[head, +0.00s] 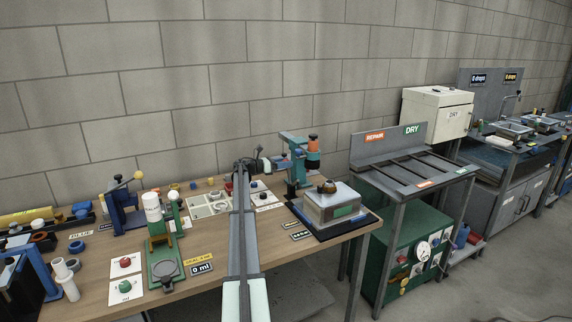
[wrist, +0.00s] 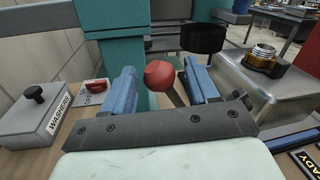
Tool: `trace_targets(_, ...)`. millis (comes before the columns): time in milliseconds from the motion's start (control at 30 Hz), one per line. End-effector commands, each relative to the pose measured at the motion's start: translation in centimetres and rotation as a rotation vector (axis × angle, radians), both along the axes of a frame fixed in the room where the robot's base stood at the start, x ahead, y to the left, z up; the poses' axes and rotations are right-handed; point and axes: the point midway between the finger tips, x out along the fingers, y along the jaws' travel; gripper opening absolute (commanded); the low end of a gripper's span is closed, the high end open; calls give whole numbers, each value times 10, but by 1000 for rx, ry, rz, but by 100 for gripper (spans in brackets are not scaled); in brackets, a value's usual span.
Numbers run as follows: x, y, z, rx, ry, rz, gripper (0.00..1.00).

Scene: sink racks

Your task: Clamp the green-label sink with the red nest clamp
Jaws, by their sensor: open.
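The green-label sink (head: 330,202) is a silver metal block with a green label on its front and a dark and amber round cap on top. It sits on a black base at the bench's right end, and its body (wrist: 252,88) shows right of my gripper in the wrist view. A red ball knob (wrist: 159,75) on a short rod stands between the blue fingers of my gripper (wrist: 160,78), with gaps on both sides. Its lower attachment is hidden, so I cannot tell whether it belongs to the red nest clamp. My gripper (head: 268,163) is open beside the teal press.
The teal press (head: 293,160) stands close behind the gripper. A grey WASHERS box (wrist: 36,118) and a small red handle (wrist: 97,86) are at left. A green stand (head: 165,262) and blue device (head: 124,212) occupy the left bench. The REPAIR/DRY rack (head: 412,172) stands right.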

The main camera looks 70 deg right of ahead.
Motion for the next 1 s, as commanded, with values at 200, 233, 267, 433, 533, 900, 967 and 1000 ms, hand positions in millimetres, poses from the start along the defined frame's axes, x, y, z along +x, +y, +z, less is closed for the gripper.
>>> trace_targets(200,-7,-5,0,0,0,0,59)
trace_targets(233,-7,-5,0,0,0,0,59)
trace_targets(267,-7,-5,0,0,0,0,59)
trace_targets(433,-7,-5,0,0,0,0,59)
trace_targets(533,-7,-5,0,0,0,0,50)
trace_targets(900,-7,-5,0,0,0,0,15)
trace_targets(967,-7,-5,0,0,0,0,9)
trace_targets(1000,-7,-5,0,0,0,0,5)
